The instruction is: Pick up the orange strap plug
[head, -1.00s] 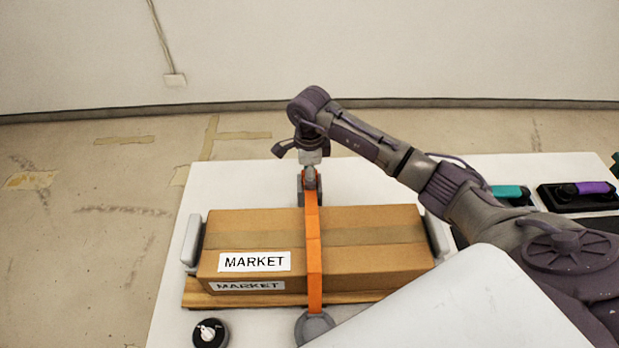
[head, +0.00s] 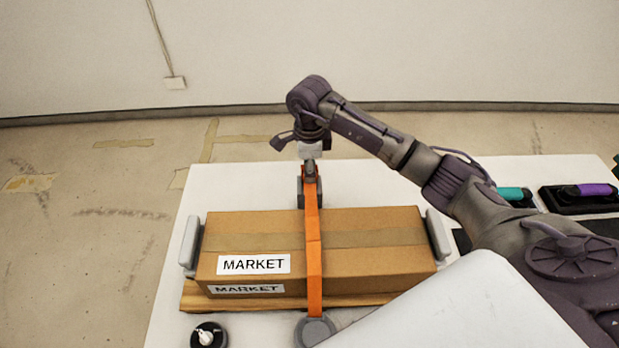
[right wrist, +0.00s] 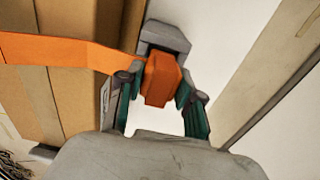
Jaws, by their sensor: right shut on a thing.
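The orange strap (head: 313,240) runs over the cardboard box labelled MARKET (head: 380,261), from a grey round piece (head: 315,331) at the front to behind the box. My right gripper (head: 310,168) is over the strap's far end, behind the box. In the right wrist view, the gripper (right wrist: 160,98) is shut on the orange strap plug (right wrist: 162,81), with a green-padded finger on each side. A grey bracket (right wrist: 164,38) is right beside the plug. Whether the two touch I cannot tell. The left gripper is not in view.
The box lies on a wooden base (head: 195,296) between two grey side pieces (head: 190,243). A dark round knob (head: 208,336) is at front left. Teal (head: 514,194) and purple (head: 594,189) handsets are at right.

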